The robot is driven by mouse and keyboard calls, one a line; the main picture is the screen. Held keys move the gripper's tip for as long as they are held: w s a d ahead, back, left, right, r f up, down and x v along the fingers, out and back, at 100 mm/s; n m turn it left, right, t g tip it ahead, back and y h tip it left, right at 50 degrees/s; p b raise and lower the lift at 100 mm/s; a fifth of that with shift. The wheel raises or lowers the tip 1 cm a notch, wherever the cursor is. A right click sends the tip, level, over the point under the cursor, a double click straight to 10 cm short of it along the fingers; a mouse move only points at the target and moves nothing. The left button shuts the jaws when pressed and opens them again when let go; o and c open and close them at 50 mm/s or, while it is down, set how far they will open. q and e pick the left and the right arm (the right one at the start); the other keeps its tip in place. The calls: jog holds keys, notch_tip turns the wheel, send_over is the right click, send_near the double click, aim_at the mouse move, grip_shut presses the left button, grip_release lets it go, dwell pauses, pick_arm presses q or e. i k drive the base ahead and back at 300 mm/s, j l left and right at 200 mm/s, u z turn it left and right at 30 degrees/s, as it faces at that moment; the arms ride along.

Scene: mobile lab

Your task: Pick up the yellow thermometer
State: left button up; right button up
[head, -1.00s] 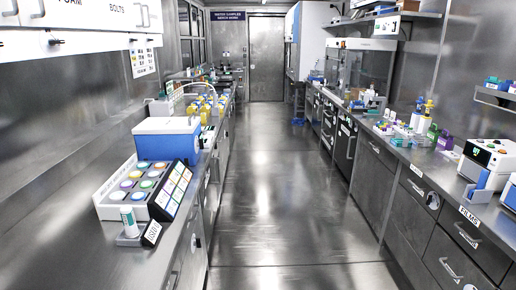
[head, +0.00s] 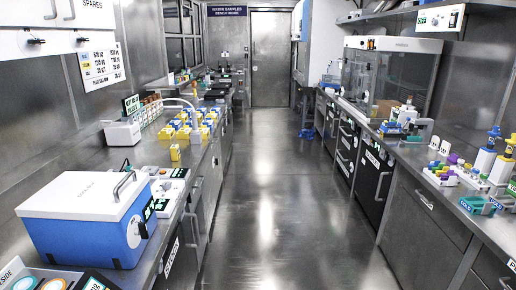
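I cannot pick out a thermometer for certain in the head view. A small yellow upright object (head: 175,152) stands on the left bench, in front of a group of yellow, white and blue items (head: 190,125); it is too small to tell what it is. Neither of my grippers is in view.
A blue and white cooler box (head: 85,215) stands on the near left bench (head: 165,235). A white device (head: 122,133) sits behind it. The right bench (head: 440,205) holds bottles, racks and a clear-fronted cabinet (head: 388,80). The aisle floor (head: 270,210) is clear to the far door (head: 270,60).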

aim_at(175, 149)
jog(key=i+u, duration=0.2)
jog(key=i, duration=0.3)
jog(key=i+l+u, duration=0.25)
jog(key=i, duration=0.25)
jog(key=i+l+u, duration=0.2)
jog(key=i, duration=0.25)
jog(key=i+l+u, duration=0.25)
jog(key=i, duration=0.25)
jog(key=l, duration=0.1)
